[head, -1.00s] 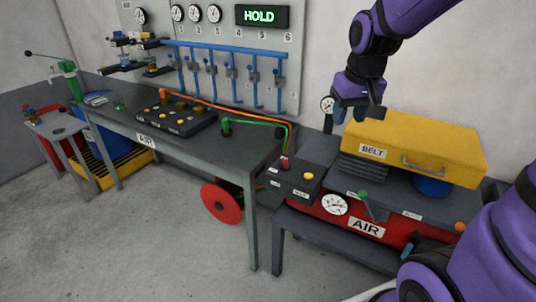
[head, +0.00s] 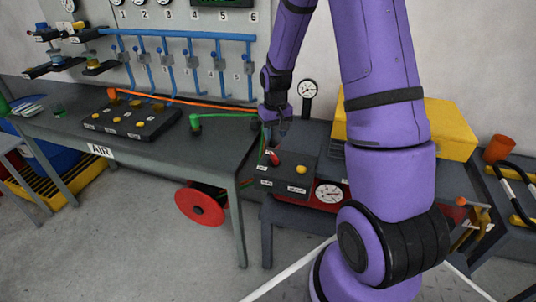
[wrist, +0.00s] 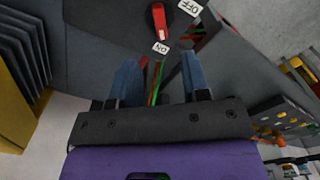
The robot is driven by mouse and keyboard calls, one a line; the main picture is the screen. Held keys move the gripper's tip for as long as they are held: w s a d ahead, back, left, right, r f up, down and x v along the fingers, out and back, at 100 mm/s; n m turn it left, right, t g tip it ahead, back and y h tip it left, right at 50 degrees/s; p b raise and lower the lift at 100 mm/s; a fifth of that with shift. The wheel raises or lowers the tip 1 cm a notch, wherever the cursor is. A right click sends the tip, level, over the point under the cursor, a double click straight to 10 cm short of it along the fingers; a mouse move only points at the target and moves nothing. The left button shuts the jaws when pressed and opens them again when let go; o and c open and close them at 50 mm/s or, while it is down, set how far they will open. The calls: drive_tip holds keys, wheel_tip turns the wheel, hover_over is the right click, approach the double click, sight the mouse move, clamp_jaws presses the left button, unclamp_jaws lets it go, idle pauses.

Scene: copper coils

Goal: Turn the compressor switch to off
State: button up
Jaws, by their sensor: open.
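The compressor switch (head: 272,158) is a red lever on the dark control box (head: 282,177) at the left end of the red compressor. In the wrist view the red lever (wrist: 159,20) points toward the ON label (wrist: 161,47), with the OFF label (wrist: 188,7) to its right. My gripper (head: 277,128) is above and just behind the switch in the head view. In the wrist view its two blue fingers (wrist: 158,72) are apart with nothing between them. The lever lies beyond the fingertips and looks untouched.
A yellow button (head: 301,170) sits beside the switch. A gauge (head: 308,89) stands behind, and a yellow belt cover (head: 450,128) is to the right, partly behind my arm. The workbench (head: 60,122) with a green valve and hoses is at left.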

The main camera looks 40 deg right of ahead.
sight(275, 156)
wheel_tip(275, 156, down, 10)
drive_tip(key=shift+f, duration=0.1)
idle(0.4)
drive_tip(key=shift+c, duration=0.2)
clamp_jaws()
